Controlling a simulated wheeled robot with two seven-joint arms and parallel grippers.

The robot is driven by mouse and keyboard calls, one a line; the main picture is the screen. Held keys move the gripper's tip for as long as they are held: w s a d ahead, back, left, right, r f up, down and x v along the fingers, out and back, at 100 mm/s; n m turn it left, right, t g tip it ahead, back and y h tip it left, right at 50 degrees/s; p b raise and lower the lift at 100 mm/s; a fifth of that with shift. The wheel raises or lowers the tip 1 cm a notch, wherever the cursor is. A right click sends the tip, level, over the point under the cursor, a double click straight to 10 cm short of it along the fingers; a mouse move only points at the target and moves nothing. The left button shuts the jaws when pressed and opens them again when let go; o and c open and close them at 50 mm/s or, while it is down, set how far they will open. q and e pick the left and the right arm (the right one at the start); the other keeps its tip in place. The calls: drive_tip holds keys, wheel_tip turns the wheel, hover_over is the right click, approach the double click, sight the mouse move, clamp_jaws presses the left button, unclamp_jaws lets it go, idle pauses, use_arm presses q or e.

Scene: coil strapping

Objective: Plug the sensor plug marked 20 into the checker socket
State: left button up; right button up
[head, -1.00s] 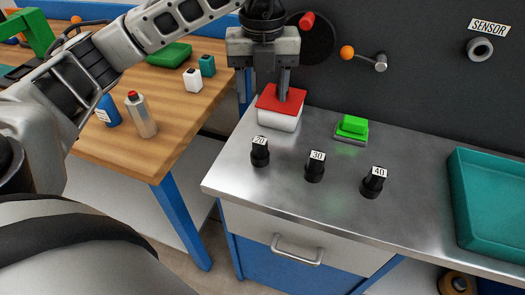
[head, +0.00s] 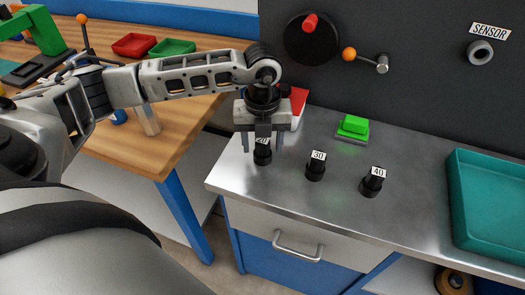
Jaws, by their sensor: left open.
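The plug marked 20 (head: 262,156) is black and stands upright at the left of the steel counter, its label partly hidden. My left gripper (head: 262,149) points down over it, open, with one finger on each side of the plug. I cannot tell whether the fingers touch it. The plug marked 30 (head: 316,170) and the plug marked 40 (head: 372,182) stand to its right. The checker socket (head: 480,52) is a grey ring under a SENSOR label (head: 490,31) on the dark upright panel at the upper right. My right gripper is not in view.
A white box with a red top (head: 299,103) stands behind my left gripper, partly hidden. A green button block (head: 351,127) lies behind the plugs. A teal tray (head: 462,205) takes up the counter's right. A lever with an orange knob (head: 349,54) sticks out from the panel.

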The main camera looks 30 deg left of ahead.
use_arm(q)
drive_tip(key=c, duration=1.1)
drive_tip(key=shift+r, duration=0.1)
drive_tip(key=shift+r, duration=0.6)
drive_tip(key=s+d+r, duration=0.3)
drive_tip(key=r, duration=0.1)
drive_tip(key=s+d+r+b, duration=0.1)
drive_tip(key=s+d+r, duration=0.2)
drive_tip(key=d, duration=0.1)
drive_tip(key=s+d+r+b, duration=0.1)
drive_tip(key=s+d+r, duration=0.2)
drive_tip(key=r, duration=0.1)
drive_tip(key=shift+s+d+r, duration=0.15)
drive_tip(key=shift+d+r, duration=0.05)
drive_tip(key=shift+r, duration=0.1)
